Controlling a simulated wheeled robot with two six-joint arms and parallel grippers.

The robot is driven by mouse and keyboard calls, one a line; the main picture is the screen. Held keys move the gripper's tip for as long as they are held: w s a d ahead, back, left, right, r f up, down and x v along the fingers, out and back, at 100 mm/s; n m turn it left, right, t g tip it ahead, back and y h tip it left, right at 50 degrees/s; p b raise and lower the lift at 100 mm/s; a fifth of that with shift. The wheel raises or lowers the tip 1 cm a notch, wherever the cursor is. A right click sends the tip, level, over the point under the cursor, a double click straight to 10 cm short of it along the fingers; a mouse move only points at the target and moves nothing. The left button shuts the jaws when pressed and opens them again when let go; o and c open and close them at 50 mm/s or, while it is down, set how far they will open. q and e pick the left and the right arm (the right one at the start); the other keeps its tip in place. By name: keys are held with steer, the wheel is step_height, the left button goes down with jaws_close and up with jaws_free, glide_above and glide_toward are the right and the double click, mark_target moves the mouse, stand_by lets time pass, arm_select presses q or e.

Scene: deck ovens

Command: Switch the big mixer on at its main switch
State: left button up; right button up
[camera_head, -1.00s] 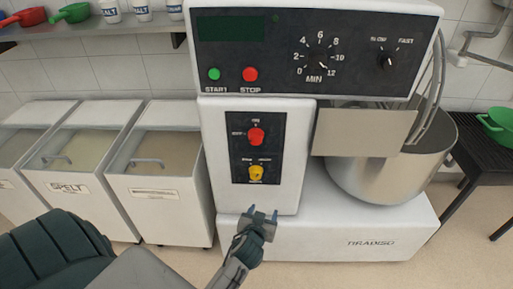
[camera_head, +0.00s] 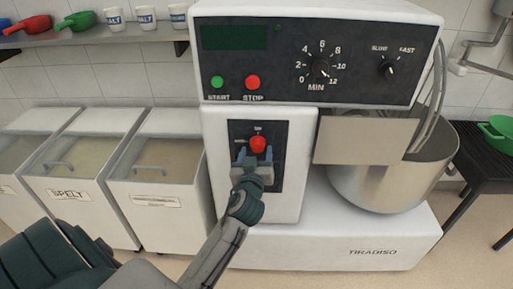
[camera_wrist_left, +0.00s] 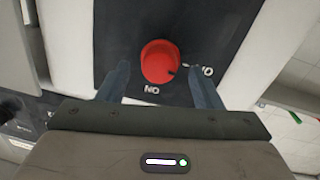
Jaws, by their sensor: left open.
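The big mixer (camera_head: 375,237) stands in front of me, white with a steel bowl (camera_head: 395,180). Its lower dark switch plate (camera_head: 236,130) carries a red rotary knob (camera_head: 258,145). My left gripper (camera_head: 254,155) is open and empty, just below the red knob. In the left wrist view, the red knob (camera_wrist_left: 160,61) stands between and just ahead of the open fingertips; I cannot tell whether they touch it. My right gripper is not in view.
The upper panel has a green start button (camera_head: 217,82), a red stop button (camera_head: 252,82), a timer dial (camera_head: 319,68) and a speed dial (camera_head: 388,68). Flour bins (camera_head: 157,190) stand close on the left. A dark table with a green bowl (camera_head: 497,133) is at the right.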

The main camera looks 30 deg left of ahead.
arm_select(q)
steer(key=shift+x, duration=0.95)
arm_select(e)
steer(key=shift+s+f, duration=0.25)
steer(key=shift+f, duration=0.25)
arm_select(q)
steer(key=shift+c, duration=0.5)
steer(key=c, duration=0.9)
